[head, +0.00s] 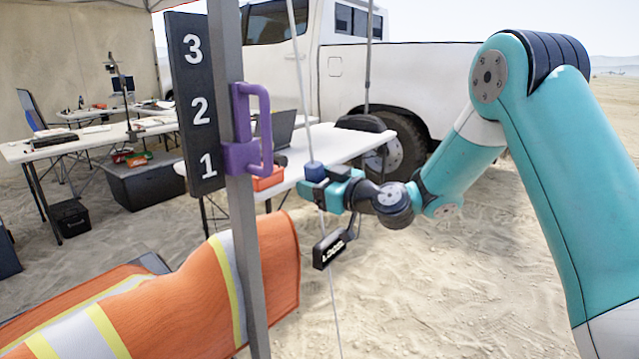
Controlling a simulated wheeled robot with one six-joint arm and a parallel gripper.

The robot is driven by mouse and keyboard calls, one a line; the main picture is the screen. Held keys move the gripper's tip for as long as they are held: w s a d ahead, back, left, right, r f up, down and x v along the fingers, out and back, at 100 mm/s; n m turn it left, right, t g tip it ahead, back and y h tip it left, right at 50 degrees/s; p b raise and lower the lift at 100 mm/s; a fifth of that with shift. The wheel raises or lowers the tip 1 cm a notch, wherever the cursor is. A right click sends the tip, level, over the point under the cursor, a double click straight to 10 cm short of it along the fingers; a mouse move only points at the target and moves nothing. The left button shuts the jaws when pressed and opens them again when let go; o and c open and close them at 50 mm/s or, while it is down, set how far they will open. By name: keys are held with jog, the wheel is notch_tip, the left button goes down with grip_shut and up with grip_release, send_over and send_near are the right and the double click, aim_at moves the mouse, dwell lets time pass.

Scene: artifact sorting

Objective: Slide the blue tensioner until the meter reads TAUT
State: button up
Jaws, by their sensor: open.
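The blue tensioner (314,172) is a small dark blue block on a thin, slightly slanted line (300,75). My gripper (312,190) comes in from the right, its teal jaws open at the line just below the block. I cannot tell whether a jaw touches the block or the line. The meter (333,249) is a small black box on the line below my gripper. Its white lettering is tilted and seems to read LOOSE.
A grey post (248,260) stands close on the left with a purple handle (246,140) and a black board (196,100) numbered 3, 2, 1. An orange striped cover (180,295) lies low left. A white table (340,145) and truck stand behind. Sand lies open at lower right.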

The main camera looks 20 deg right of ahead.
jog(key=b+v, duration=0.6)
jog(key=v, duration=1.1)
jog(key=shift+s, duration=0.2)
